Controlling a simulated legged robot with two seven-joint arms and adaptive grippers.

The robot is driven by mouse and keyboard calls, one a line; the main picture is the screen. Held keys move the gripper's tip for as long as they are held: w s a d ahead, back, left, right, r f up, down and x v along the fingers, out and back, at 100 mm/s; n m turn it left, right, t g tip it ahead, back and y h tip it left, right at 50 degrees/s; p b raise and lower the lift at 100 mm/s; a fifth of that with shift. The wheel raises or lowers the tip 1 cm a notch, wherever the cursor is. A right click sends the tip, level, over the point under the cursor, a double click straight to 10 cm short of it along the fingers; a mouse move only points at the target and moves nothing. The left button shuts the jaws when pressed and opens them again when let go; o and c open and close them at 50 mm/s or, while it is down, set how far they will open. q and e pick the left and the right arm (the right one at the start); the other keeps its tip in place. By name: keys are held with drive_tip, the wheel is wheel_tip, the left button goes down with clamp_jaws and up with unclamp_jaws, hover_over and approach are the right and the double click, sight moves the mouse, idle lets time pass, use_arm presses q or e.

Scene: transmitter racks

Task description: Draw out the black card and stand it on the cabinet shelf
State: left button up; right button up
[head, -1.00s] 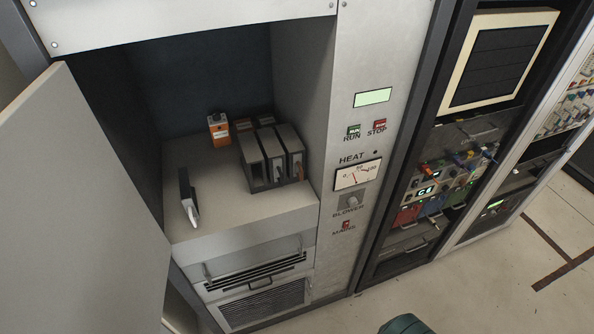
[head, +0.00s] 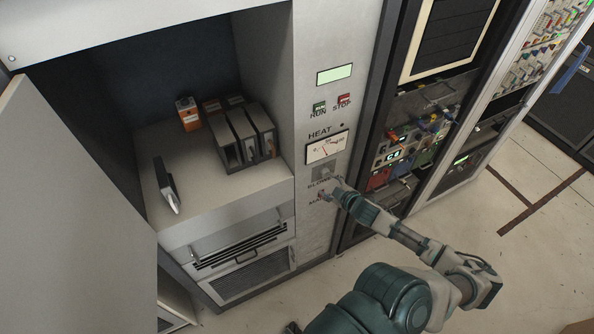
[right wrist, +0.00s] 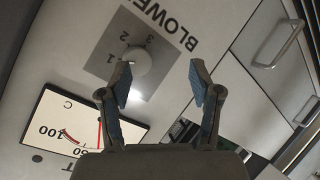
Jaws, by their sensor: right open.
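A thin black card (head: 162,178) with a pale handle stands upright by itself on the cabinet shelf (head: 205,193), near its left front. A dark card rack (head: 229,158) stands further right on the shelf, with slim modules in it; I cannot tell each one's colour for sure. My right gripper (head: 333,187) is outside the cabinet, in front of the panel by the BLOWER knob, apart from card and rack. In the right wrist view my right gripper (right wrist: 163,82) is open and empty, with the BLOWER knob (right wrist: 137,62) beyond its left finger. My left gripper is not in view.
An orange box (head: 188,113) stands at the back of the shelf. The open cabinet door (head: 75,200) closes off the left side. The control panel (head: 333,120) with a HEAT meter borders the opening on the right. The shelf between card and rack is clear.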

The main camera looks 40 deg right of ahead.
drive_tip(key=a+r+n+t+y+p, duration=0.15)
drive_tip(key=a+r+n+y, duration=0.3)
drive_tip(key=a+r, duration=1.2)
approach(246, 141)
drive_tip(key=shift+n+t, duration=0.25)
drive_tip(key=w+f, duration=0.1)
drive_tip(key=f, duration=0.1)
drive_tip(key=w+f, duration=0.1)
drive_tip(key=f, duration=0.1)
drive_tip(key=w+a+f, duration=0.1)
drive_tip(key=f, duration=0.1)
drive_tip(key=shift+w+f+b, duration=0.1)
drive_tip(key=shift+w+b, duration=0.15)
drive_tip(key=shift+b, duration=0.1)
drive_tip(key=shift+w+a+f, duration=0.1)
drive_tip(key=shift+w+f, duration=0.2)
drive_tip(key=shift+w, duration=0.4)
clamp_jaws()
drive_tip(key=shift+s, duration=0.1)
